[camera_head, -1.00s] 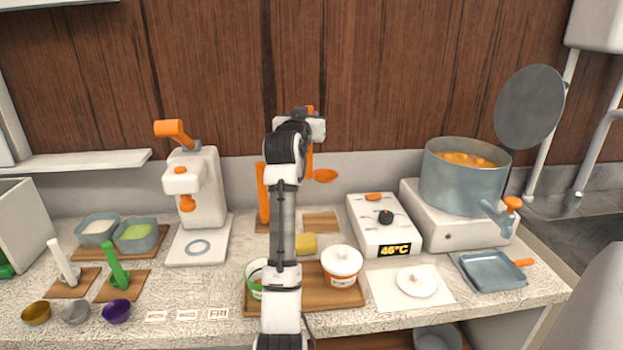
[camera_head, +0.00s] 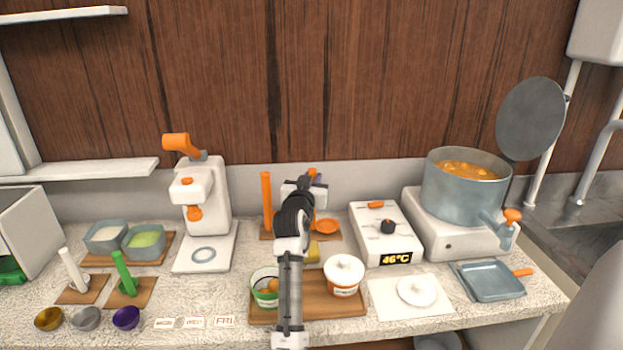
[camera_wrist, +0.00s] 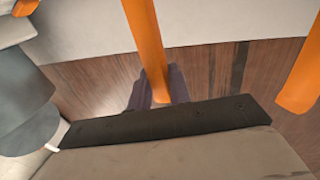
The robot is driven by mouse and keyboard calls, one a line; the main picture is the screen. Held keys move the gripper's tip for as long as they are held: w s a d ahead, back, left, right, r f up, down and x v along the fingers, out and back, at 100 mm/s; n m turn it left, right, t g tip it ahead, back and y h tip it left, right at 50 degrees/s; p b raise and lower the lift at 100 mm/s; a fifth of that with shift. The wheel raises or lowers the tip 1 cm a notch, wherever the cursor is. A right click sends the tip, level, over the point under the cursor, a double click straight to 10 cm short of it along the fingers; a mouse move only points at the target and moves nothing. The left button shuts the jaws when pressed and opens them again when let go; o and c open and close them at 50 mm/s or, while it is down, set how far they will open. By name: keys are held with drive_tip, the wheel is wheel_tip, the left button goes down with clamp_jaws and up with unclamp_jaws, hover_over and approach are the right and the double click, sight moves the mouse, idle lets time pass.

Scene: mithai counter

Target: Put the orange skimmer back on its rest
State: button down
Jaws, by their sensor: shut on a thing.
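My gripper (camera_head: 312,181) is shut on the upright handle of the orange skimmer. In the wrist view the handle (camera_wrist: 143,35) runs between the dark fingers. The skimmer's round orange bowl (camera_head: 326,226) hangs low, right of my arm, over or on the back of a wooden base. The rest appears to be this wooden base (camera_head: 272,236) with a tall orange post (camera_head: 267,203) left of my gripper. An orange bar, likely the post, shows at the right of the wrist view (camera_wrist: 301,75). My arm hides the middle of the base and most of the handle.
A white box reading 46°C (camera_head: 374,246) is close on the right. The coffee-type machine (camera_head: 207,205) stands left. A large pot (camera_head: 464,190) is further right.

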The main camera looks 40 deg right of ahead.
drive_tip(key=c, duration=1.3)
unclamp_jaws()
drive_tip(key=shift+f, duration=0.15)
drive_tip(key=b+v, duration=0.3)
drive_tip(key=v, duration=0.9)
drive_tip(key=shift+b, duration=0.35)
